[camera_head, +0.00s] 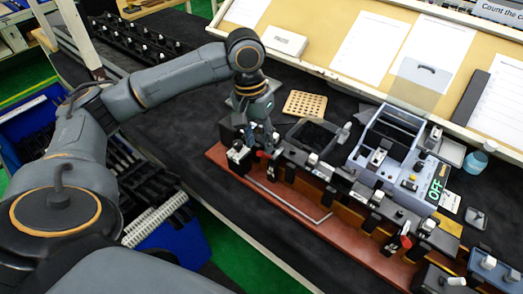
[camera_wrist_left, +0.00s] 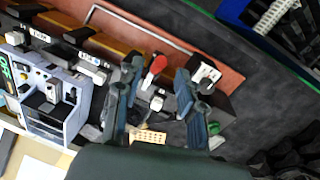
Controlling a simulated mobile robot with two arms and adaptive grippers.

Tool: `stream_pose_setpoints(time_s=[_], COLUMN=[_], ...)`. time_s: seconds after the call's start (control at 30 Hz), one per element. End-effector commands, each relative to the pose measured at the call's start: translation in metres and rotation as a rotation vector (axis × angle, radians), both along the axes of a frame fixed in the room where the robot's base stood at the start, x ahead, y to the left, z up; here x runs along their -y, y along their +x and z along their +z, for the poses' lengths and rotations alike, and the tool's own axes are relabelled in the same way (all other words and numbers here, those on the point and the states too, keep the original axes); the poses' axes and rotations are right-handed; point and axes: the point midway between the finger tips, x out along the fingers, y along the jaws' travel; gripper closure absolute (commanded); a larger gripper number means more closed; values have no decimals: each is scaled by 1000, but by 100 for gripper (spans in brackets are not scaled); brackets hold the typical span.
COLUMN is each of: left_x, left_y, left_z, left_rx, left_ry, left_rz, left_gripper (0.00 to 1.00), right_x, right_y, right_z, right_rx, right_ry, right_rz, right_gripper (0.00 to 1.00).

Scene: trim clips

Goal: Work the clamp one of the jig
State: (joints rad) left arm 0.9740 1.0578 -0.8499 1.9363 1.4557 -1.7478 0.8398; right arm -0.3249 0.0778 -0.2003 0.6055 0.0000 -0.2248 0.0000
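The jig (camera_head: 300,208) is a long red-brown board with a row of black blocks along it. A clamp with a red-tipped handle (camera_head: 263,154) sits near its left end; the red handle also shows in the wrist view (camera_wrist_left: 157,65). Another red-handled clamp (camera_head: 405,241) stands near the right end. My left gripper (camera_head: 262,128) is over the left-end clamp. In the wrist view my gripper (camera_wrist_left: 158,95) has its two dark fingers spread, with the red handle showing beyond and between them. I cannot tell whether a finger touches it. My right gripper is not in view.
A blue-grey machine (camera_head: 388,150) with an OFF display stands behind the jig. A perforated tan plate (camera_head: 305,105) and a black tray (camera_head: 313,134) lie close behind the gripper. A blue bin (camera_head: 185,235) is at lower left. Dark mat is bare left of the jig.

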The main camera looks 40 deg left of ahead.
Motion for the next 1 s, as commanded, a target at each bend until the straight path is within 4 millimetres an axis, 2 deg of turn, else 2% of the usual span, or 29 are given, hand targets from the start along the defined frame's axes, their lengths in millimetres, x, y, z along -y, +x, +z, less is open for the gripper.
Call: stream_pose_setpoints(time_s=[0.13,0.27,0.37,0.67,0.87,1.0], left_x=[3,5,6,6,6,6], left_y=[0,0,0,1,1,1], left_z=[-26,-40,-46,-49,-48,-48], left_rx=[-2,0,0,2,2,2], left_ry=[1,0,0,0,0,0], left_rz=[1,2,1,0,0,0], left_gripper=[62,62,62,62,100,100], right_x=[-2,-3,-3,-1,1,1], right_y=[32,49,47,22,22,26], right_z=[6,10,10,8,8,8], right_rx=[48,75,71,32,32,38], right_ry=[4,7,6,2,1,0], right_rz=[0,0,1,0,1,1], right_gripper=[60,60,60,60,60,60])
